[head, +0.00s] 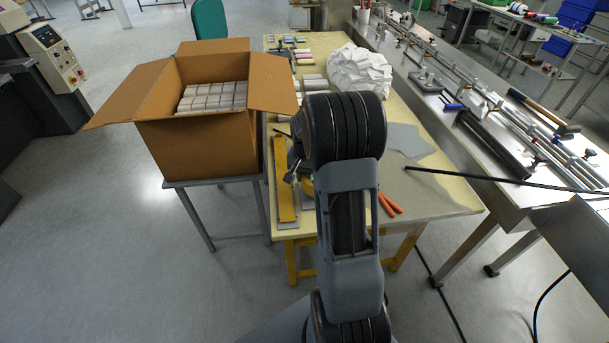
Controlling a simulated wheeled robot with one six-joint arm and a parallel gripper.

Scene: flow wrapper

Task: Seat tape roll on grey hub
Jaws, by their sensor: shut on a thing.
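My arm stands in the middle of the head view and covers much of the near table. Part of my gripper (292,176) shows left of the arm, low over the near end of the table; its fingertips are small and partly hidden. A curved yellow-orange piece, which looks like the tape roll (307,187), shows between the gripper and the arm. The gripper appears shut on it. Most of the roll is behind my arm. I cannot make out the grey hub, nor whether the roll touches it.
A long yellow bar (284,180) lies on the table left of the gripper. Orange-handled pliers (390,204) lie right of the arm. An open carton (198,145) of white packs stands at left. A white crumpled heap (359,72) lies farther back. A steel machine bench (480,130) runs along the right.

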